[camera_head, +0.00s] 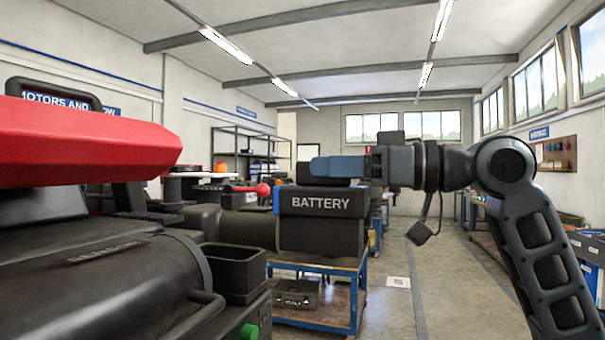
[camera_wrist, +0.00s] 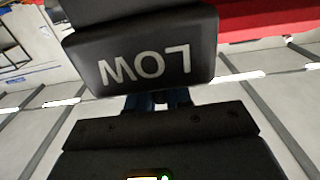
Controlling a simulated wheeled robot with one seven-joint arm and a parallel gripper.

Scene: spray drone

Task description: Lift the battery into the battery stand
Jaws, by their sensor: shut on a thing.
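The dark battery (camera_head: 322,236) is upright in the head view, with a wider upper block marked BATTERY. In the wrist view a dark block marked LOW (camera_wrist: 145,65), upside down, appears to be the battery's near face. My gripper (camera_head: 337,166) comes in level from the right. Its blue fingers are shut on the dark handle at the battery's top, and they show partly below the LOW block in the wrist view (camera_wrist: 157,102). I cannot make out the battery stand for certain. An open-topped dark box (camera_head: 235,254) is left of and below the battery.
A large dark machine with a red cover (camera_head: 90,143) fills the left side. A blue-framed cart (camera_head: 318,312) is below the battery in the picture. Shelving (camera_head: 242,150) stands behind. The grey floor (camera_head: 440,265) between the cart and right-hand benches is mostly clear.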

